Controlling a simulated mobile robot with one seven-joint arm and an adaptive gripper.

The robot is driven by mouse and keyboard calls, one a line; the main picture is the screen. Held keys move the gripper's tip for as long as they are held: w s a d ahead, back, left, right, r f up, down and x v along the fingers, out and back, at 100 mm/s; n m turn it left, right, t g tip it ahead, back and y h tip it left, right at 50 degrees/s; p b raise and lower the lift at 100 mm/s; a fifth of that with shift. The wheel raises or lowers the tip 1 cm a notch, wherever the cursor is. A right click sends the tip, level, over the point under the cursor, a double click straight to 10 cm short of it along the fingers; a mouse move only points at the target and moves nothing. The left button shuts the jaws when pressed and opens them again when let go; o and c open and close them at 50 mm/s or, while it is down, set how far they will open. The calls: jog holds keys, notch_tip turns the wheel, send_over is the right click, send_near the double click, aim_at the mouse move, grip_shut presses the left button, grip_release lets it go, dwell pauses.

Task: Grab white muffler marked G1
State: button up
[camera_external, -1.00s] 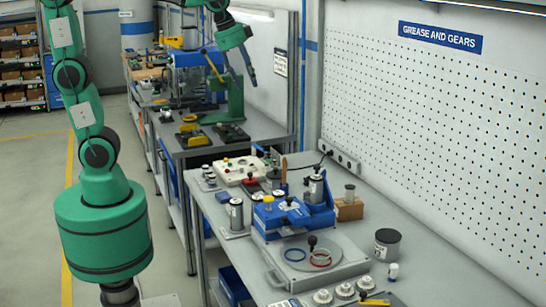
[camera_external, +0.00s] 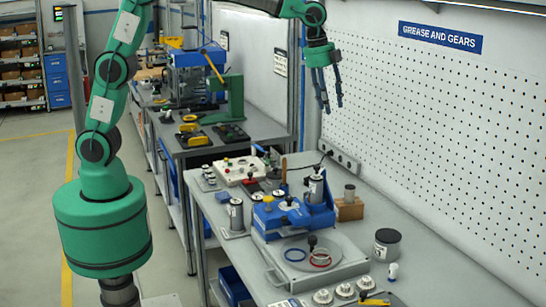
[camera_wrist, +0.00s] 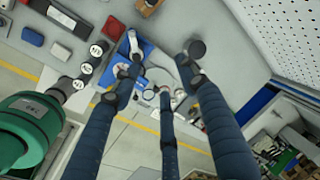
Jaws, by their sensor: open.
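Three white round parts (camera_external: 345,290) stand in a row at the near end of the grey bench in the external view. Three white discs with dark marks (camera_wrist: 86,68) show left of my fingers in the wrist view. The marks are too small to read, so I cannot tell which is G1. My gripper (camera_external: 333,106) hangs high above the bench, near the pegboard, fingers pointing down. It is open and empty, well apart from these parts. Its spread dark blue fingers (camera_wrist: 164,85) cover part of the bench in the wrist view.
A blue fixture (camera_external: 292,215) with a round plate stands behind the row. A dark grey pot (camera_external: 387,245) and a small white bottle (camera_external: 393,271) stand to its right. A yellow-handled tool (camera_external: 374,302) lies close by. The pegboard wall (camera_external: 430,130) bounds the right side.

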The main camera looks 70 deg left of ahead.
jog(key=w+d+f+m, duration=0.2)
jog(key=w+d+f, duration=0.1)
jog(key=d+f, duration=0.15)
jog(key=w+d+f+m, duration=0.2)
jog(key=w+d+f, duration=0.1)
jog(key=d, duration=0.3)
jog(key=m+g+y+p, duration=0.1)
jog(key=m+g+p, duration=0.15)
jog(key=m, duration=0.85)
send_over(394, 265)
notch_tip(394, 265, down, 24)
jog(key=shift+r, duration=0.25)
jog(key=shift+w, duration=0.1)
jog(key=shift+f, duration=4.35)
jog(key=shift+f, duration=0.1)
jog(key=shift+f, duration=2.45)
